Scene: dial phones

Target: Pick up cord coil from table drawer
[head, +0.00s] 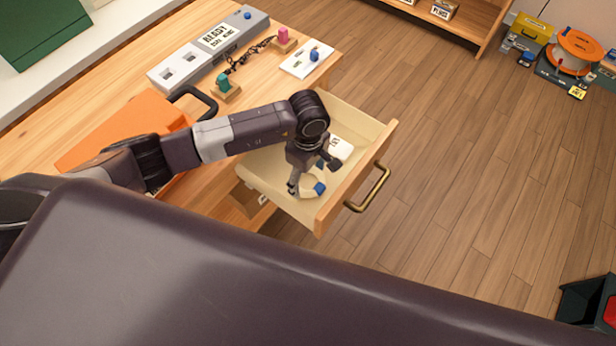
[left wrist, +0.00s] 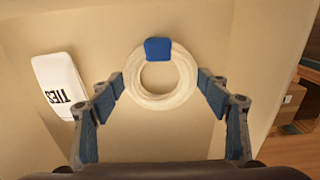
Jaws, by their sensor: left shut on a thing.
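The cord coil (head: 309,191) is a cream ring with a blue band, in the open table drawer (head: 352,182). In the left wrist view the coil (left wrist: 139,87) faces me with its blue band at the top. My left gripper (head: 308,177) reaches down into the drawer. In the left wrist view its fingers (left wrist: 161,82) stand on either side of the coil and are shut on it. The coil appears low in the drawer; I cannot tell whether it touches the floor of it. My right gripper is not in view.
A white box marked TIES (left wrist: 58,85) lies in the drawer beside the coil. The drawer's brass handle (head: 372,190) juts outward. The table (head: 40,135) bears an orange case (head: 120,137) and a grey panel (head: 208,52). The wooden floor (head: 450,150) beyond the drawer is clear.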

